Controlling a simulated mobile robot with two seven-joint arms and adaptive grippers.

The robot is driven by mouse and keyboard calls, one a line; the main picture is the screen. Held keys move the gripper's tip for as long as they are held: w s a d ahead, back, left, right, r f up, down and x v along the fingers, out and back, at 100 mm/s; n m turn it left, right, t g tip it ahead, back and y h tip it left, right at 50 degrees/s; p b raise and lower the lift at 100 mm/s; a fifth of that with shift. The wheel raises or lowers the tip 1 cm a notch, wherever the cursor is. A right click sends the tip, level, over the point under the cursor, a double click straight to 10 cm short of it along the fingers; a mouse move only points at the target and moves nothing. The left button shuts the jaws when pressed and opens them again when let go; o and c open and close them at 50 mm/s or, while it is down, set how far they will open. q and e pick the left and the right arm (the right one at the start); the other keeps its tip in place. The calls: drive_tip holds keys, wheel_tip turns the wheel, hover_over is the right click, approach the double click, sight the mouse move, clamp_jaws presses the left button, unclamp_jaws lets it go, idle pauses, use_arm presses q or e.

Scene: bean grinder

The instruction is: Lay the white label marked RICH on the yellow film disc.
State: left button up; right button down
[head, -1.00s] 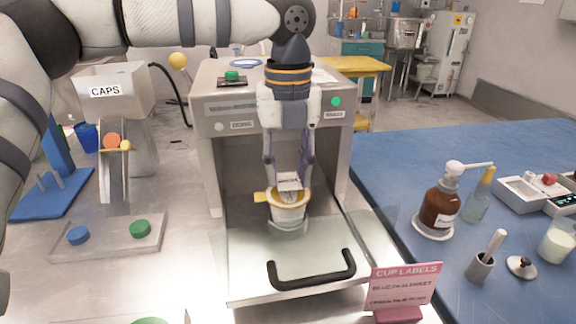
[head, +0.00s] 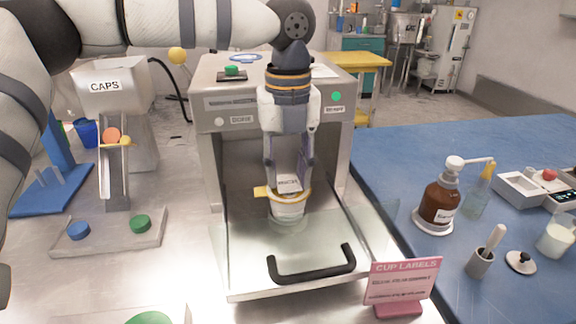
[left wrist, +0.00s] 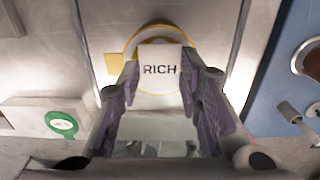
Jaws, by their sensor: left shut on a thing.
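The white label marked RICH (left wrist: 160,70) is held between the fingertips of my left gripper (head: 289,181). In the head view the label (head: 289,183) stands over the yellow-rimmed cup (head: 288,206). In the left wrist view the yellow film disc (left wrist: 133,45) shows as a yellow ring and tab behind the label. The label hides much of the disc, and I cannot tell whether they touch. The cup stands on the platform in front of the grey machine. My right gripper is not in view.
The grey machine (head: 232,110) rises behind the cup. A black handle (head: 312,270) crosses the platform's front. A pink CUP LABELS sign (head: 402,282) stands front right. The caps dispenser (head: 112,95) is at left, and a brown bottle (head: 440,203) stands on the blue table.

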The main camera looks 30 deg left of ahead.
use_arm(q)
drive_tip(key=shift+f, duration=0.1)
idle(0.3)
drive_tip(key=shift+f, duration=0.25)
idle(0.5)
drive_tip(key=o, duration=1.3)
drive_tip(key=shift+r, duration=0.15)
drive_tip(key=shift+w+a+r, duration=0.1)
drive_tip(key=shift+r, duration=3.25)
